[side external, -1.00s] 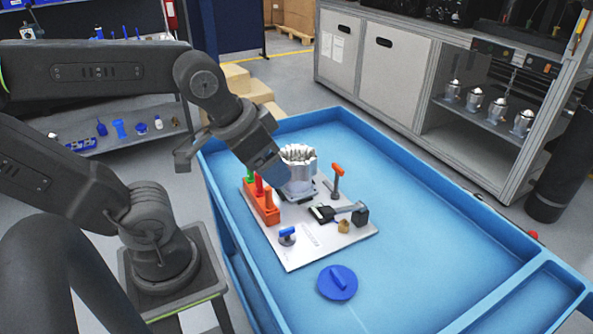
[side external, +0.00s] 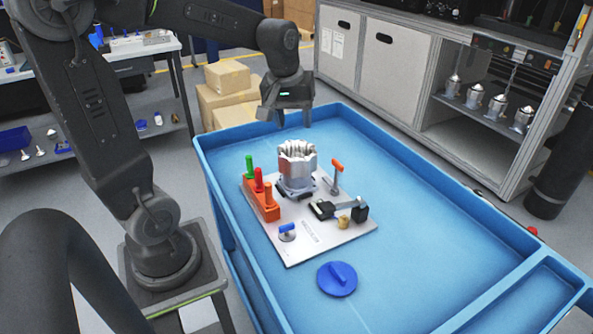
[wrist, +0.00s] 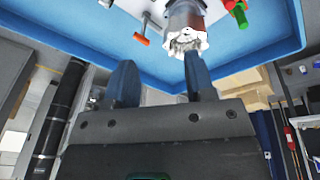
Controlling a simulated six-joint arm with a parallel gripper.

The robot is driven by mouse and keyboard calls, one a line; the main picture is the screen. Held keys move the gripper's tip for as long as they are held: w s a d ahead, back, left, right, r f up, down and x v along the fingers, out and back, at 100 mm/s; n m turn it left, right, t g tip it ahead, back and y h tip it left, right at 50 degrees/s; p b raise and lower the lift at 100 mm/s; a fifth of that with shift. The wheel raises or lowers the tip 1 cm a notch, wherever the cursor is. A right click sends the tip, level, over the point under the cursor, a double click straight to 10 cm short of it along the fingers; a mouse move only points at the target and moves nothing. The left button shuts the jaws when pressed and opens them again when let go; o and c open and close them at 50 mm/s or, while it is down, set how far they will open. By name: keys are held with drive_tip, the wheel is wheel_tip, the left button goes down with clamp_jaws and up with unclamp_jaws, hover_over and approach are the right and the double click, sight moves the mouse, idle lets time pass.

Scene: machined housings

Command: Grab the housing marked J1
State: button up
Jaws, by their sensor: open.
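A silver machined housing (side external: 297,166) with a scalloped open top stands upright on a dark base on the light plate (side external: 318,240) in the blue tray. It also shows at the top of the wrist view (wrist: 184,22). No J1 mark can be read on it. Several similar silver housings (side external: 474,96) stand on the shelf at the right, their marks too small to read. My gripper (side external: 293,118) is open and empty above the tray's far left end, behind and above the housing, not touching it. In the wrist view my gripper's two fingers (wrist: 160,82) are spread apart.
Beside the housing are an orange block (side external: 261,200) with coloured handles, an orange-handled lever (side external: 337,176) and a black clamp (side external: 340,209). A blue disc (side external: 337,280) lies in front. The tray's right side is clear. Cardboard boxes (side external: 226,78) stand behind.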

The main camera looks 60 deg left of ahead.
sight(282, 153)
drive_tip(key=w+a+f+n+g, duration=0.1)
drive_tip(key=w+a+f+n, duration=0.1)
drive_tip(key=a+f+n, duration=0.35)
drive_tip(key=w+a+f+n+g, duration=0.1)
drive_tip(key=a+f+n, duration=0.1)
drive_tip(key=a, duration=0.7)
drive_tip(key=shift+h, duration=0.4)
wheel_tip(282, 153, down, 8)
drive_tip(key=shift+a+f, duration=0.1)
drive_tip(key=shift+f, duration=0.15)
drive_tip(key=shift+w+f, duration=0.15)
drive_tip(key=shift+f, duration=1.3)
drive_tip(key=shift+w+f, duration=0.15)
drive_tip(key=shift+f, duration=1.3)
drive_tip(key=shift+c, duration=0.3)
clamp_jaws()
drive_tip(key=shift+w+r, duration=0.1)
drive_tip(key=shift+r, duration=0.05)
